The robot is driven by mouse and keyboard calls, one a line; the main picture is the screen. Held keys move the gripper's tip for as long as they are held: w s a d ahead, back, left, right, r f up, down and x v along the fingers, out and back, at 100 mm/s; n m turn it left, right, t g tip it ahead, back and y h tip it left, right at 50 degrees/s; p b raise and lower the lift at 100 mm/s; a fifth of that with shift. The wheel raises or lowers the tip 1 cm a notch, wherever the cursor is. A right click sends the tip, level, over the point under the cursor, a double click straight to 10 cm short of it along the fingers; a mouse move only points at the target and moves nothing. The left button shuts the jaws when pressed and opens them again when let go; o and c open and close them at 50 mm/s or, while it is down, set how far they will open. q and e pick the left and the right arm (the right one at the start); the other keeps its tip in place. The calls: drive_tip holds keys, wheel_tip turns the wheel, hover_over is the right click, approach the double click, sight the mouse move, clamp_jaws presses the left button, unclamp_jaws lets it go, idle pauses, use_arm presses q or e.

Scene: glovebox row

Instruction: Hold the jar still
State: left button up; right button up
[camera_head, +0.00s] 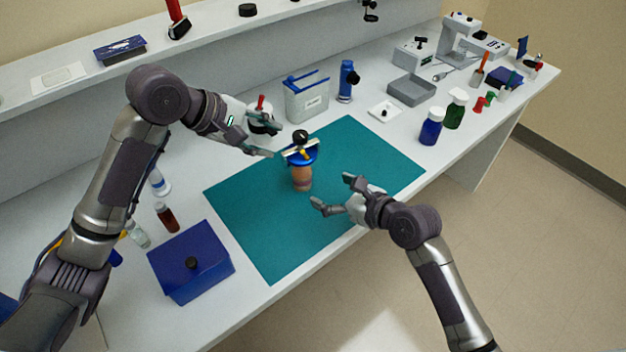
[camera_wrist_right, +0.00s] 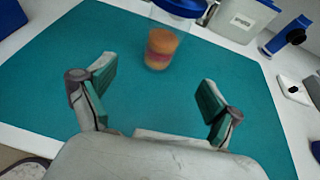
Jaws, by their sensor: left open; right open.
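The jar (camera_head: 302,178) stands upright on the teal mat (camera_head: 250,225), with an orange-brown body and a wide blue lid. A black knob with pale and yellow parts sits on top of it. In the right wrist view the jar (camera_wrist_right: 161,47) shows orange and pinkish layers, its top cut off by the frame. My left gripper (camera_head: 270,136) is open and empty, just left of the jar's lid. My right gripper (camera_head: 333,192) is open and empty, to the right of the jar and apart from it. In the right wrist view its open fingers (camera_wrist_right: 155,88) point toward the jar.
A blue box (camera_head: 190,262) stands at the mat's left. Blue (camera_head: 431,128) and green (camera_head: 455,109) bottles stand at right. The mat's front left is clear.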

sight(302, 177)
drive_tip(key=x, duration=1.1)
drive_tip(key=shift+w+f, duration=0.15)
drive_tip(key=shift+w, duration=0.1)
drive_tip(key=c, duration=1.6)
drive_tip(key=shift+o, duration=0.2)
